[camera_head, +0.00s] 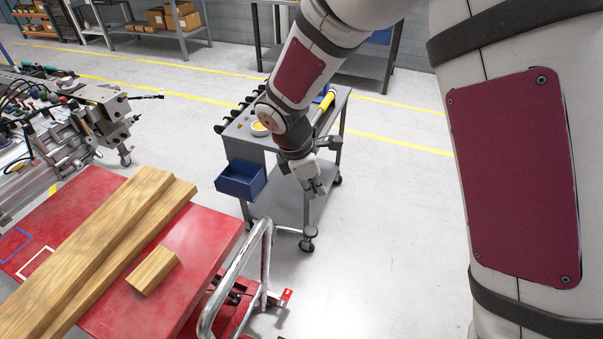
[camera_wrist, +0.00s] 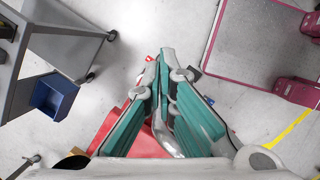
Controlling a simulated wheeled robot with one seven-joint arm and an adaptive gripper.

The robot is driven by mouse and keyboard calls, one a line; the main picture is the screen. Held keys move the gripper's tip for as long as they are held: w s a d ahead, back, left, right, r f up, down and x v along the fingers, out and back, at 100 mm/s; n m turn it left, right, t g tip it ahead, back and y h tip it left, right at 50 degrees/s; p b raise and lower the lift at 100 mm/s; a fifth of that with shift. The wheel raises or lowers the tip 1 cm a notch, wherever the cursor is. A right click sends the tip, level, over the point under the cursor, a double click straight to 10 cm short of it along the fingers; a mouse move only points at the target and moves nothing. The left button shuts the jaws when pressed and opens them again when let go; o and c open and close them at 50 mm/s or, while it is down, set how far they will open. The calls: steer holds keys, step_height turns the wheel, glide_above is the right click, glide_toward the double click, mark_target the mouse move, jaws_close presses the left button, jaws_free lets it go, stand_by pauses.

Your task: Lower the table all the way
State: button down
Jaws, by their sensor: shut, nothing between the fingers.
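The red table (camera_head: 215,235) stands at the lower left in the head view, with a bent metal push handle (camera_head: 262,262) at its right end. A red part (camera_head: 285,297) low beside the handle looks like a foot pedal; I cannot be sure. My gripper (camera_head: 316,190) is shut and empty, pointing down, above and beyond the handle in the picture. In the wrist view, my gripper (camera_wrist: 166,58) hides part of the handle (camera_wrist: 172,145) and of the red table (camera_wrist: 112,128). Small red bits show beside the fingertips.
Long wooden beams (camera_head: 110,235) and a short wood block (camera_head: 153,270) lie on the table. A grey cart (camera_head: 290,205) with a blue bin (camera_head: 240,180) stands behind my gripper. Machinery (camera_head: 75,135) is at the left. Floor right of the handle is clear.

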step_height(320, 180, down, 4)
steer(key=s+a+n, duration=0.1)
steer(key=a+n, duration=0.1)
steer(key=a, duration=0.1)
glide_above(308, 231)
step_height(308, 231, down, 6)
steer(key=shift+a+f+b, duration=0.15)
steer(key=shift+f+b, duration=0.05)
steer(key=shift+b, duration=0.15)
steer(key=shift+f, duration=0.2)
stand_by(0.7)
